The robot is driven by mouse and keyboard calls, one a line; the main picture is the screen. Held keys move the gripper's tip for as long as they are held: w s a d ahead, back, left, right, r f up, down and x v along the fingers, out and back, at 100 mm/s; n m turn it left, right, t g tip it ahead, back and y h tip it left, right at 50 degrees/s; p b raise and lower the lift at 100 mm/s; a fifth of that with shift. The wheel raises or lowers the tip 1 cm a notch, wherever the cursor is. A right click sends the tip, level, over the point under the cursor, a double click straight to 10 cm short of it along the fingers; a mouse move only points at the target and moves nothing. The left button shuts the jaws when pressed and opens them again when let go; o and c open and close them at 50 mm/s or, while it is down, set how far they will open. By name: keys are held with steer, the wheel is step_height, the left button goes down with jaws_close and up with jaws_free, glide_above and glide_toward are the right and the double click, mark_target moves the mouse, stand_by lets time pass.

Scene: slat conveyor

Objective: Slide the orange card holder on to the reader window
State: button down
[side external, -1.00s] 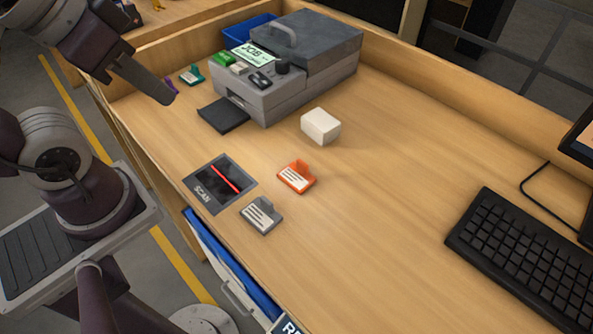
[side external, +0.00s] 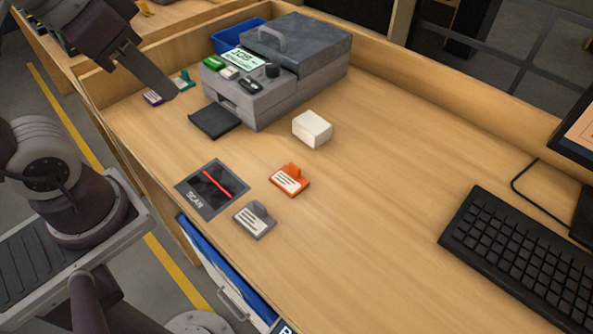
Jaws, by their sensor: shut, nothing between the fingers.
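The orange card holder (side external: 289,180) lies on the wooden desk, with a white lined label and a raised tab. The reader window (side external: 212,189) is a dark square marked SCAN with a red line across it. It lies to the left of the orange holder, with a strip of bare desk between them. My gripper (side external: 168,90) is shut and empty at the upper left, by the purple and teal card holders and well away from the orange one.
A grey card holder (side external: 255,220) lies just below the gap between window and orange holder. A white block (side external: 312,129) stands behind the orange holder. A grey printer (side external: 262,95) with a black tray (side external: 214,122) stands at the back. A keyboard (side external: 506,242) is at right; the desk between is clear.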

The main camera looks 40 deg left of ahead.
steer(key=w+d+m+g, duration=0.2)
steer(key=w+d+m, duration=0.25)
steer(key=w, duration=0.45)
steer(key=w+d+f+m+g, duration=0.35)
steer(key=w+d+f, duration=0.5)
steer(key=d, duration=0.35)
steer(key=shift+t, duration=0.25)
step_height(320, 180, down, 9)
steer(key=shift+w+f, duration=0.1)
steer(key=shift+s+a, duration=0.9)
steer(key=shift+a, duration=0.1)
steer(key=shift+s+a, duration=0.5)
steer(key=s+a, duration=0.4)
steer(key=s, duration=0.1)
steer(key=s+a, duration=0.4)
steer(key=a, duration=0.1)
steer(key=shift+s+a, duration=0.2)
steer(key=shift+s, duration=0.2)
